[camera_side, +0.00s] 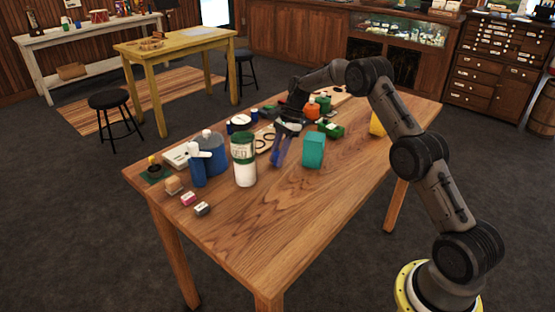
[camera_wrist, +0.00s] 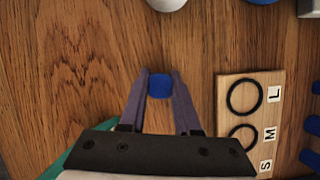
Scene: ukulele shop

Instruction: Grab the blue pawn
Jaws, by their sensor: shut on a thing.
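The blue pawn (camera_wrist: 159,84) shows in the wrist view as a small rounded blue shape between my fingertips. My gripper (camera_wrist: 159,87) is shut on it, with one finger against each side. In the side view my gripper (camera_side: 278,158) points down over the wooden table, between the white can and the teal block. I cannot make out the pawn apart from the bluish fingers there.
A teal block (camera_side: 313,150) stands right of my gripper, and a white can with a green band (camera_side: 243,160) stands left. A ring-size board (camera_wrist: 226,135) lies close by on the right in the wrist view. A blue spray bottle (camera_side: 197,168) stands farther left. The table's front is clear.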

